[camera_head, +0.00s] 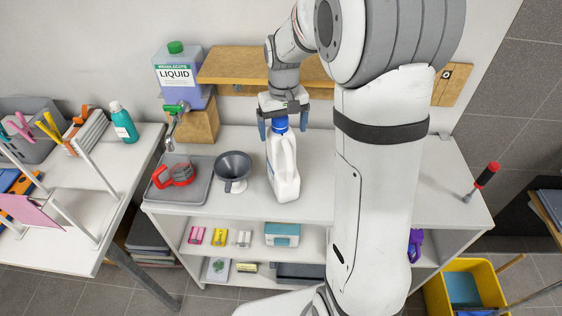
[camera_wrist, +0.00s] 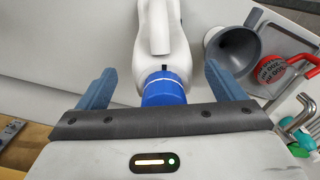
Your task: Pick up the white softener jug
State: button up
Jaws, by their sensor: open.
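The white softener jug (camera_head: 284,172) stands upright on the white shelf unit's top, with a blue cap (camera_head: 279,125). In the wrist view the white jug (camera_wrist: 165,45) and its blue cap (camera_wrist: 163,90) show between the two fingers. My gripper (camera_head: 281,124) is above the jug, pointing down, with one blue-grey finger on each side of the cap. In the wrist view my gripper (camera_wrist: 163,85) is open, with gaps between both fingers and the cap. Part of the jug's lower body lies outside the wrist view.
A grey funnel (camera_head: 233,168) stands just left of the jug. Further left a grey tray (camera_head: 185,190) holds a red measuring jug (camera_head: 178,175), below a liquid dispenser (camera_head: 183,78). A wooden wall shelf (camera_head: 230,65) is behind my gripper.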

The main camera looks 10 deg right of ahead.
aim_at(283, 133)
notch_tip(283, 133, down, 4)
jog(key=shift+a+r+p, duration=0.1)
jog(key=shift+r+p, duration=0.15)
jog(key=shift+p, duration=0.05)
jog(key=shift+r, duration=0.1)
grip_shut()
dwell(0.7)
